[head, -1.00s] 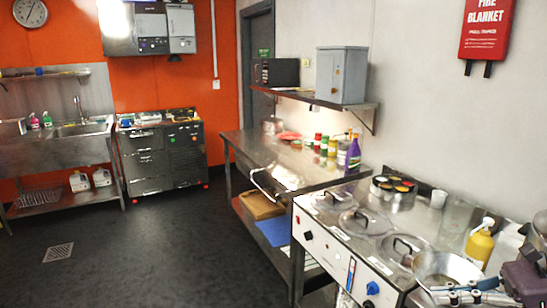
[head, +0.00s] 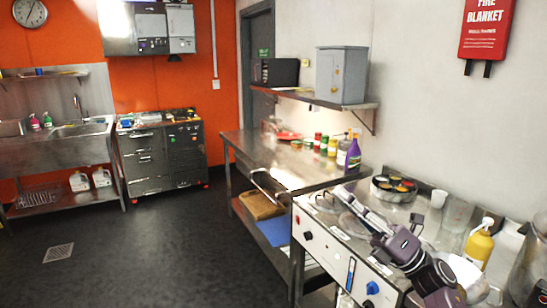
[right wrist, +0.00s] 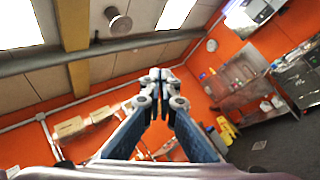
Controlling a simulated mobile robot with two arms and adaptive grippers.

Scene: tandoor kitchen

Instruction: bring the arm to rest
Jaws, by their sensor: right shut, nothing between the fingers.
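My right arm reaches in from the lower right in the head view. Its gripper (head: 352,203) is over the steel cooking unit (head: 318,240), in front of the round lids. In the right wrist view the gripper (right wrist: 155,75) has its fingertips together with nothing between them, and the room's far side and ceiling lie beyond. My left gripper does not show.
A yellow bottle (head: 479,244), a round spice tin (head: 393,188) and a white cup (head: 438,198) stand near the arm. A purple bottle (head: 353,154) stands on the steel table (head: 262,160). The dark floor (head: 170,250) at left is clear.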

